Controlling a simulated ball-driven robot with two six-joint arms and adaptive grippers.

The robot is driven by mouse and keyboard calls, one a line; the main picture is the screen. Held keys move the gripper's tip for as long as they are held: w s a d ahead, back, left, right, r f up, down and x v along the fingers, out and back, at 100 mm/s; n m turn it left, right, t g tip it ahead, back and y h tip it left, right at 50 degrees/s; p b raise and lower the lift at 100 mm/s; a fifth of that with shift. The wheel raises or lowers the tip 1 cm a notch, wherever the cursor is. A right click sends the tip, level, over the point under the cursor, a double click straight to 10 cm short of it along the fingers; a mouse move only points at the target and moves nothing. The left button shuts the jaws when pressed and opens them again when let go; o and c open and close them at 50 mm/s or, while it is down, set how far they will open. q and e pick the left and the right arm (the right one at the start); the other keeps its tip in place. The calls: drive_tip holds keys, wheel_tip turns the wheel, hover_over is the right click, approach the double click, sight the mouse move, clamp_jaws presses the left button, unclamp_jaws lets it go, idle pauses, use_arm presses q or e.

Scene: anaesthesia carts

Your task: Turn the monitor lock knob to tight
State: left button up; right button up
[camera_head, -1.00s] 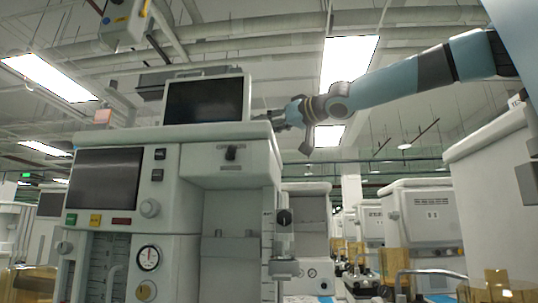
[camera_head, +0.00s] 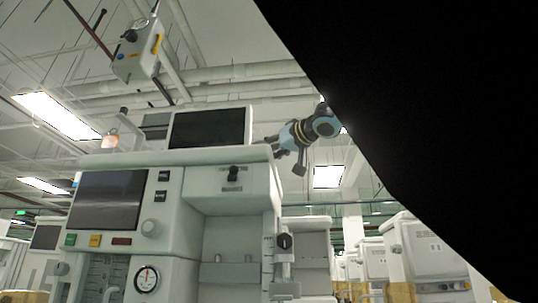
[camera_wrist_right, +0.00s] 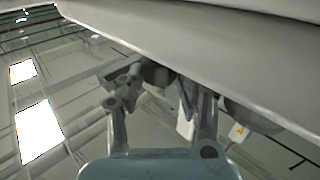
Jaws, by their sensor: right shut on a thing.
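The monitor (camera_head: 210,128) stands on top of the anaesthesia cart (camera_head: 228,190), its dark screen facing me. My right gripper (camera_head: 271,140) is at the monitor's right side, just above the cart top. In the right wrist view the same gripper (camera_wrist_right: 162,82) has its fingers closed in on a small dark piece (camera_wrist_right: 156,74), which looks like the monitor lock knob, under a broad pale surface. The fingers hide most of the knob, and its turn position cannot be read. In the head view the knob is hidden. My left gripper is out of view.
A large black shape, likely my own arm close to the camera, covers the right of the head view. A grey box (camera_head: 138,55) hangs above the cart at the left. More carts (camera_head: 425,245) stand behind at the right.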

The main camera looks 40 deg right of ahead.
drive_tip(key=o, duration=0.7)
drive_tip(key=shift+w+f, duration=0.1)
drive_tip(key=shift+f, duration=0.2)
drive_tip(key=o, duration=0.4)
drive_tip(key=shift+s+d+r, duration=0.1)
drive_tip(key=shift+s+d, duration=0.05)
drive_tip(key=shift+s, duration=0.05)
drive_tip(key=shift+o, duration=0.2)
drive_tip(key=shift+r, duration=0.1)
drive_tip(key=s+a, duration=0.1)
drive_tip(key=s, duration=0.7)
